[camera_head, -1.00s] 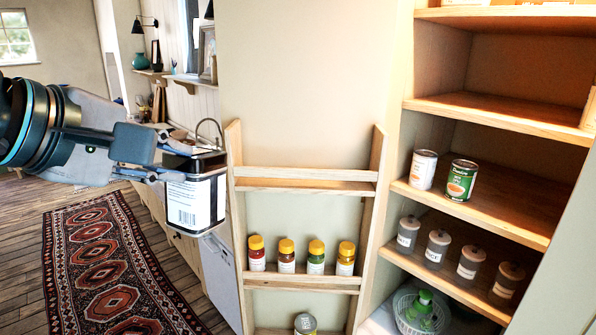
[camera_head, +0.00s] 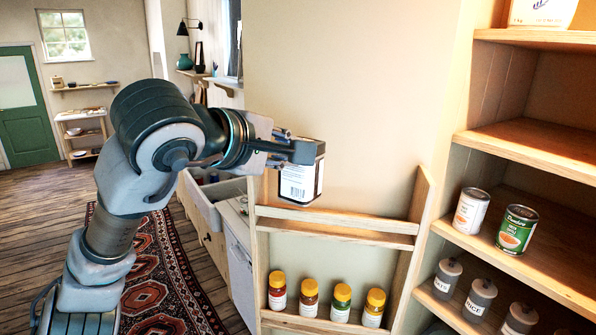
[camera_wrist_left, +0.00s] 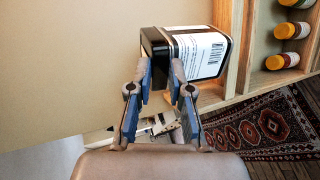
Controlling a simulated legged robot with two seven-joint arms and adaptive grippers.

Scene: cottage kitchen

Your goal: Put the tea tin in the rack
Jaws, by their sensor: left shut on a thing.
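The tea tin (camera_head: 300,181), dark with a white barcode label, is held upright by my left gripper (camera_head: 300,152). In the left wrist view the two fingers (camera_wrist_left: 162,85) close on the tin (camera_wrist_left: 203,55) at its dark end. The rack (camera_head: 335,238) is a pale wooden door rack with rails and side posts. The tin is above the rack's top rails, near its left post; whether it touches the rack I cannot tell. The top shelf behind the rails looks empty. My right gripper is not in view.
Several spice jars with yellow and orange lids (camera_head: 342,296) stand on the rack's lower shelf. Cupboard shelves at the right hold two cans (camera_head: 517,230) and several grey-lidded jars (camera_head: 481,298). An open drawer (camera_head: 212,200) and a patterned rug (camera_head: 150,275) are at the left.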

